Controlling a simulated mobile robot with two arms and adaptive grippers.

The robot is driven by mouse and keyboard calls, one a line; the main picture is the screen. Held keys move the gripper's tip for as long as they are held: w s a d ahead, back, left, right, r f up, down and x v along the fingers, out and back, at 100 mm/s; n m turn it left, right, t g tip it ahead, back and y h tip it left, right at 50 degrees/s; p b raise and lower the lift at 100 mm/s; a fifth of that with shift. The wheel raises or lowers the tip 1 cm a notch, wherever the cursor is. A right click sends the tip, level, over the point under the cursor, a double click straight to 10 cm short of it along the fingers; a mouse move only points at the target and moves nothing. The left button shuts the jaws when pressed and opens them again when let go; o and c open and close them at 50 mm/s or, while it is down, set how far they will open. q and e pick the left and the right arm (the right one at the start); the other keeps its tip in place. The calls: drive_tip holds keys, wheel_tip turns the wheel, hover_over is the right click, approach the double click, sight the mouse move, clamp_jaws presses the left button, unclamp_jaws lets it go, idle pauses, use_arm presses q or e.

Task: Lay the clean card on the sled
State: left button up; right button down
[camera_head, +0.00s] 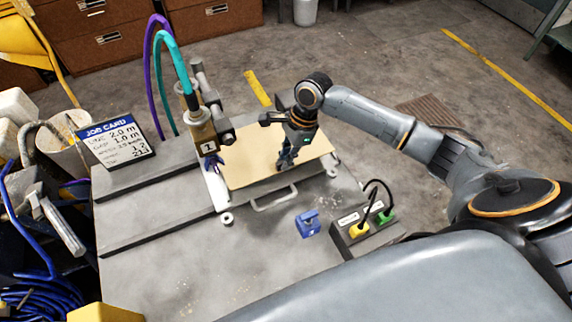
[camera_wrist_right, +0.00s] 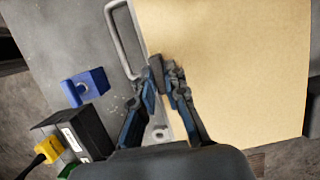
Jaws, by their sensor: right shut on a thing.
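The clean card (camera_head: 250,172) is a plain tan sheet over the sled (camera_head: 217,190), covering most of it. The sled's white left rail, small rollers and front handle show at the card's edges. My right gripper (camera_head: 285,163) points down at the card's front right part and is shut on its edge. In the right wrist view the card (camera_wrist_right: 235,65) fills the right side, with the fingers (camera_wrist_right: 165,72) at its left edge, next to the sled's handle (camera_wrist_right: 120,42). I cannot tell whether the card rests fully on the sled. My left gripper is not in view.
A nozzle head marked 1 (camera_head: 203,135) with purple and teal hoses stands at the card's left edge. A job card sign (camera_head: 115,140) stands further left. A blue block (camera_head: 308,224) and a box with yellow and green plugs (camera_head: 362,232) sit in front on the grey table.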

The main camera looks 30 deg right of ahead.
drive_tip(key=shift+f, duration=2.15)
drive_tip(key=c, duration=1.4)
unclamp_jaws()
drive_tip(key=v, duration=1.2)
drive_tip(key=shift+s+b, duration=0.1)
drive_tip(key=shift+b, duration=0.25)
